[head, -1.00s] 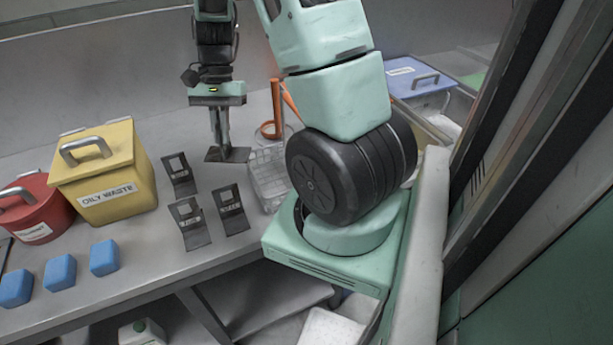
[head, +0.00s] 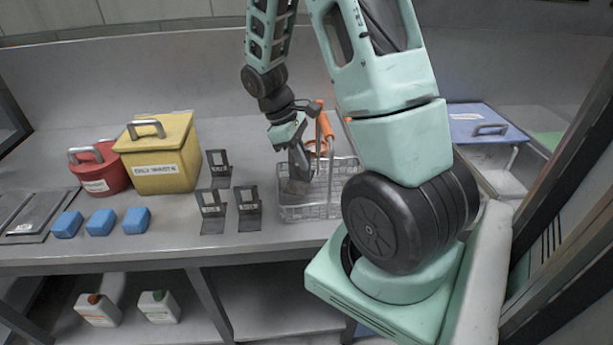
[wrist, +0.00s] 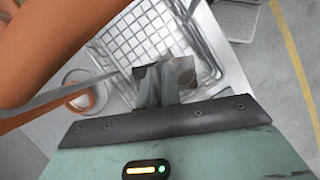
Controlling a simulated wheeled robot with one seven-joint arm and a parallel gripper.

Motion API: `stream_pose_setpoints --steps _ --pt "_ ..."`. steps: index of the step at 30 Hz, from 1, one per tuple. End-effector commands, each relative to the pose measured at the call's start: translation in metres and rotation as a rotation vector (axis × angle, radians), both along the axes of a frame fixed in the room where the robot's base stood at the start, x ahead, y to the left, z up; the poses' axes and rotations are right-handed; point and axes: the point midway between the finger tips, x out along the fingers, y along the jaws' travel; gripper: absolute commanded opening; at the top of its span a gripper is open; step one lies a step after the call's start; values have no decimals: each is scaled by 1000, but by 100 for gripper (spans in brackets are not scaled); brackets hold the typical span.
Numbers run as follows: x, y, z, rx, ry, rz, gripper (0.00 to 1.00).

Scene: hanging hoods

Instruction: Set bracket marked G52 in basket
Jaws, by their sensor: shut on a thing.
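A dark bracket (head: 292,187) is held in my gripper (head: 302,172), tilted, at the left part of the wire basket (head: 312,212). In the wrist view the gripper (wrist: 162,88) is shut on the bracket (wrist: 183,71), with the basket's mesh floor and walls (wrist: 125,42) around and beyond it. I cannot tell whether the bracket touches the basket floor, and no marking on it is readable. Three similar dark brackets stand on the bench left of the basket: one at the back (head: 219,170) and two in front (head: 212,212) (head: 249,209). Their labels are too small to read.
A yellow oily waste bin (head: 160,160), a red pot (head: 97,170) and three blue blocks (head: 101,222) sit to the left. An orange object (head: 321,130) stands behind the basket. A blue-lidded bin (head: 485,125) is at right. Bench front between brackets and basket is clear.

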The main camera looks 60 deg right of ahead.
Motion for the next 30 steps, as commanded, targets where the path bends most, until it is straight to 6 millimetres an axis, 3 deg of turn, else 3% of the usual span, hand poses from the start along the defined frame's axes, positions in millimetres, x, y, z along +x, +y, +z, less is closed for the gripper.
stream_pose_setpoints --steps 12,24,25,27,30 --pt "0 0 -46 0 1 -2 0" --pt "0 0 -51 -1 -1 -3 0" --pt "0 0 -50 -1 -1 -3 14" --pt "0 0 -50 -1 -1 -3 27" --pt "0 0 -50 -1 -1 -3 27"
